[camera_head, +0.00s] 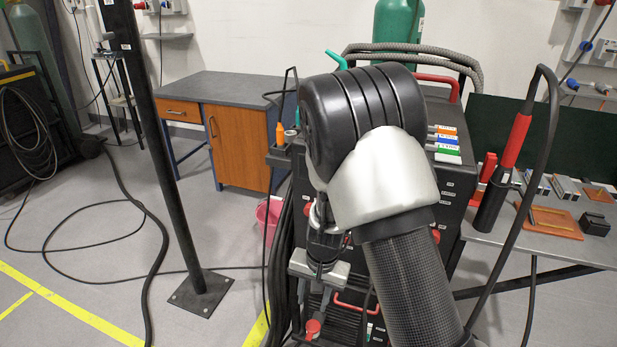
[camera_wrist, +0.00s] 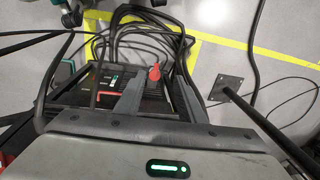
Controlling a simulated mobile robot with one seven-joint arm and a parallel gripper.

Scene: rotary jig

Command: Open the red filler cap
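The red filler cap (camera_head: 313,327) shows low on the front of the black machine (camera_head: 455,185), below my gripper (camera_head: 317,297) in the head view. In the wrist view the red cap (camera_wrist: 154,73) lies between and beyond the two grey fingertips of my gripper (camera_wrist: 158,82). The fingers are apart with nothing held between them. A gap seems to remain between the fingertips and the cap; I cannot tell how large. My arm hides much of the machine in the head view.
Black cables (camera_wrist: 150,30) hang close beside the cap and fingers. A red handle (camera_head: 350,307) is right of the cap. A dark post (camera_head: 165,150) stands left, a pink bucket (camera_head: 268,212) behind. A tool bench (camera_head: 560,250) is right. Floor left is mostly open, crossed by cables.

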